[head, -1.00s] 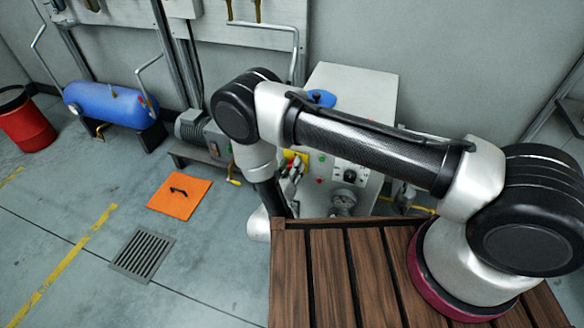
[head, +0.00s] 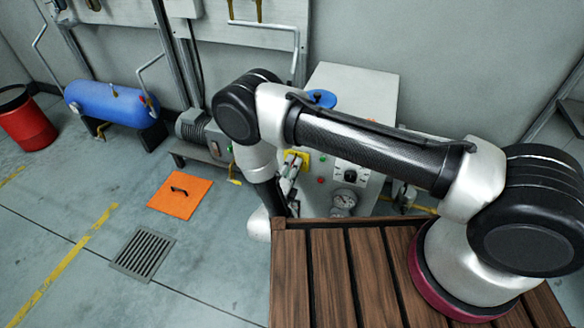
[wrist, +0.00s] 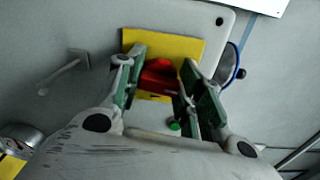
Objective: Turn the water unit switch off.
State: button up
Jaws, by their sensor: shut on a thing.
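The water unit (head: 352,90) is a pale grey cabinet by the wall in the head view. Its switch, a red handle (wrist: 158,72) on a yellow plate (wrist: 188,43), shows in the wrist view between my fingers. The yellow plate also shows in the head view (head: 302,155). My gripper (wrist: 162,86) is at the plate with its green-padded fingers on either side of the red handle, shut on it. The gripper also shows in the head view (head: 289,174). My fingers partly cover the handle's sides, and its on or off position cannot be read.
A green button (wrist: 174,126) sits near the right finger. A slatted wooden surface (head: 330,280) lies below my arm.

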jog(key=shift+f+n, duration=0.1)
jog(key=shift+n, duration=0.7)
jog(key=o, duration=1)
